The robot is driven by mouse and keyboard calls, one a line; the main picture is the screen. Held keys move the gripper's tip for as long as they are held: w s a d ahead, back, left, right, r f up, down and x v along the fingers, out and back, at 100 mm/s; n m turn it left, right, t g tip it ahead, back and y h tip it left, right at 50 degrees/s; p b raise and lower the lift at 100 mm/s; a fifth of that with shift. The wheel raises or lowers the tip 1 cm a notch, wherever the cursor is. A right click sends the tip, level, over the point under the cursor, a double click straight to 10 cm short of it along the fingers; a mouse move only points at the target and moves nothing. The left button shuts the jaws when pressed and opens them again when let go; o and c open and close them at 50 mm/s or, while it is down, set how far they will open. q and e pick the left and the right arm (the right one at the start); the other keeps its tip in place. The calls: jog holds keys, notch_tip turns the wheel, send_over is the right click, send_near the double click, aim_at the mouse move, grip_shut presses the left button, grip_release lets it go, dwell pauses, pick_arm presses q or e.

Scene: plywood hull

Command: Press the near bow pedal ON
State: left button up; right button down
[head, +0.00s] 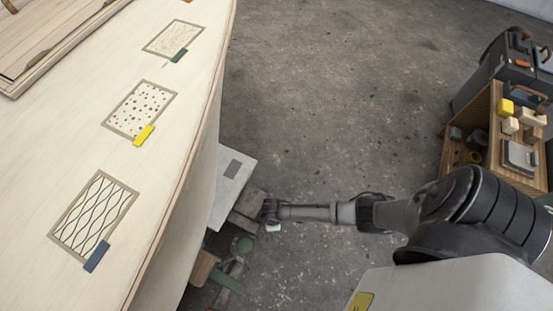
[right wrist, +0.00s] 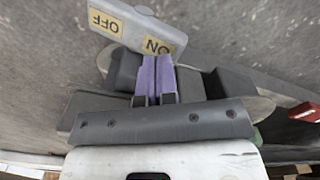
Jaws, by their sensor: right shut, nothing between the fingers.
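A grey rocker-like pedal (right wrist: 131,32) lies across the top of the right wrist view. It bears a yellow OFF label (right wrist: 104,22) toward its left end and a yellow ON label (right wrist: 158,46) toward its right end. My right gripper (right wrist: 156,60) is shut and empty, its purple fingers side by side. The fingertips are at the pedal's edge by the ON label; I cannot tell whether they touch. In the head view the right gripper (head: 270,211) is low beside the hull, and the pedal cannot be made out clearly there. My left gripper is not in view.
The pale plywood hull (head: 175,95) fills the left, with patterned panels on top. A white plate (head: 232,180) and clutter, including a green piece (head: 228,282), lie by its side. A wooden shelf (head: 490,130) stands at right. The concrete floor (head: 330,110) between is clear.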

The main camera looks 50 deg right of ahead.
jog(key=shift+f, duration=0.15)
dwell(0.3)
jog(key=shift+f, duration=0.3)
jog(key=shift+r, duration=0.4)
notch_tip(320, 180, up, 5)
jog(key=p, duration=0.6)
jog(key=shift+r+p, duration=0.6)
jog(key=shift+p, duration=0.3)
